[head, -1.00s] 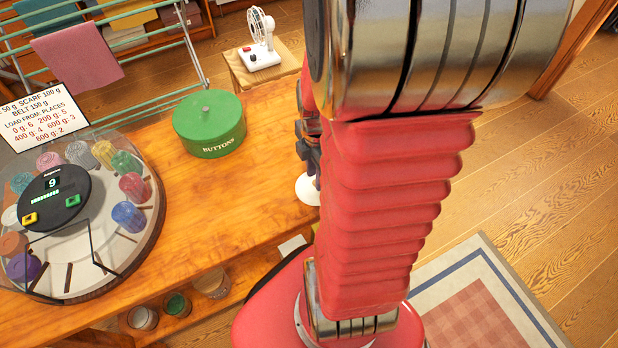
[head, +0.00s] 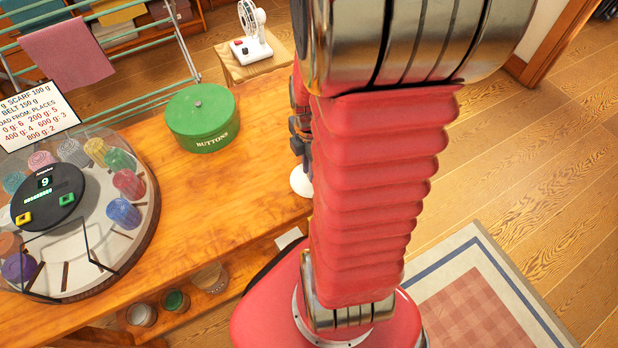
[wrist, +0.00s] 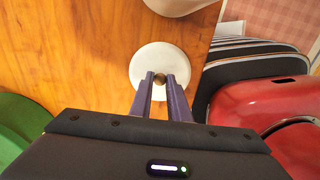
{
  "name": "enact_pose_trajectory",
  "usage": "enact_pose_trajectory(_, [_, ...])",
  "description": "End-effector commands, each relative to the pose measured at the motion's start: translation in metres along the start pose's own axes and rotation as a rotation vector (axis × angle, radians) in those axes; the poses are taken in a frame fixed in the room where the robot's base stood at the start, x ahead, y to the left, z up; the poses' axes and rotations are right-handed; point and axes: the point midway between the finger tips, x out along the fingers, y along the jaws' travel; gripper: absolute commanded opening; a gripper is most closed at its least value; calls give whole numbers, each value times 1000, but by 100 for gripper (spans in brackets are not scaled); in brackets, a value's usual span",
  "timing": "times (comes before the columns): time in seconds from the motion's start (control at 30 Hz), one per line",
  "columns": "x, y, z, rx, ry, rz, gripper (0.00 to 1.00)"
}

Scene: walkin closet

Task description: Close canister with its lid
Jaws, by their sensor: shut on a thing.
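A white round lid (wrist: 147,62) with a small brass knob (wrist: 160,78) is under my gripper (wrist: 160,82) in the wrist view. The fingers are shut on the knob. The lid also shows as a white disc (head: 301,182) in the head view, partly hidden by my arm. I cannot tell whether it rests on the wooden table or hangs just above it. A cream rounded object (wrist: 178,5), perhaps the canister, is cut off at the top edge of the wrist view, beyond the lid. In the head view I cannot see it.
A green BUTTONS tin (head: 203,118) stands on the wooden table (head: 190,190), left of my gripper. A round carousel with coloured jars (head: 125,213) is at the left. A white fan (head: 251,35) stands on a small stool behind. Bare wood lies between tin and lid.

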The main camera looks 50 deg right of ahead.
Motion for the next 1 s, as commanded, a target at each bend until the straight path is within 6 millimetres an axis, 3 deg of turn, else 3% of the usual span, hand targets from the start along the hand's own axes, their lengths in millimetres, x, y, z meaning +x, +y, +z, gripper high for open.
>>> enact_pose_trajectory(1.0, [-21,0,0,0,0,1,2])
